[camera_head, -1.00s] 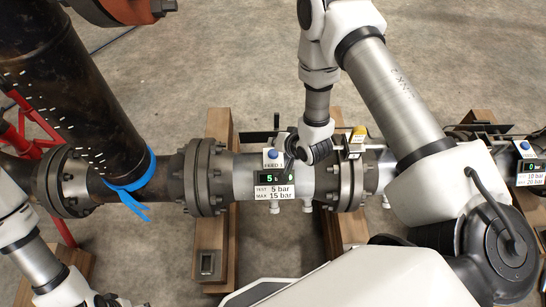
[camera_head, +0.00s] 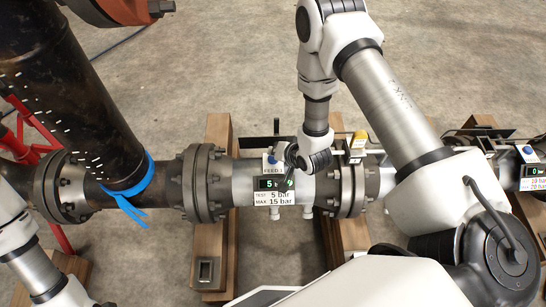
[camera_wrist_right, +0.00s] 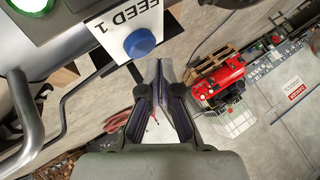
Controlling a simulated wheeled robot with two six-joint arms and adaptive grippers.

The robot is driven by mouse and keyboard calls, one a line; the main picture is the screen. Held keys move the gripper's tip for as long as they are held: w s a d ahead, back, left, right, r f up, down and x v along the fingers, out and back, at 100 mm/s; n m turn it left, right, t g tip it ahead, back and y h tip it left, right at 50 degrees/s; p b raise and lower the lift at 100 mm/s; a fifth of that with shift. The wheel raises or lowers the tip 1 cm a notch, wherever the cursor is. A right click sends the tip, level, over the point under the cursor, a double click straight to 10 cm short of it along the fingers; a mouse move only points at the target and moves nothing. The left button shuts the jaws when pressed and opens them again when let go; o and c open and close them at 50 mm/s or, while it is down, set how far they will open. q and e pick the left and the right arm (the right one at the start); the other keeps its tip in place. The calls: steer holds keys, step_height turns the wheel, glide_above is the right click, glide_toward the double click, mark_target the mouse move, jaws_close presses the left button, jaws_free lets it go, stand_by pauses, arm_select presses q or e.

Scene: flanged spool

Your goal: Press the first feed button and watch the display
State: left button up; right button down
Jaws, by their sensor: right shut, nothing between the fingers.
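The FEED 1 button (camera_head: 272,159) is a blue cap on a small white box on the pipe.
A second box with a blue button (camera_head: 527,152) and a display (camera_head: 535,170) reading 0 stands at the far right. A yellow-topped fitting (camera_head: 359,139) rises just right of my right gripper. Wooden beams (camera_head: 216,240) carry the flanged pipe.

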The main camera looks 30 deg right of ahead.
stand_by(0.6)
steer(key=shift+f+b, duration=0.3)
steer(key=shift+f, duration=0.1)
steer(key=shift+f+b, duration=0.4)
steer(key=shift+f, duration=0.15)
stand_by(0.5)
steer(key=shift+r, duration=0.15)
steer(key=shift+r+p, duration=0.8)
steer(key=shift+r, duration=0.05)
step_height(320, 180, up, 5)
steer(key=p, duration=0.4)
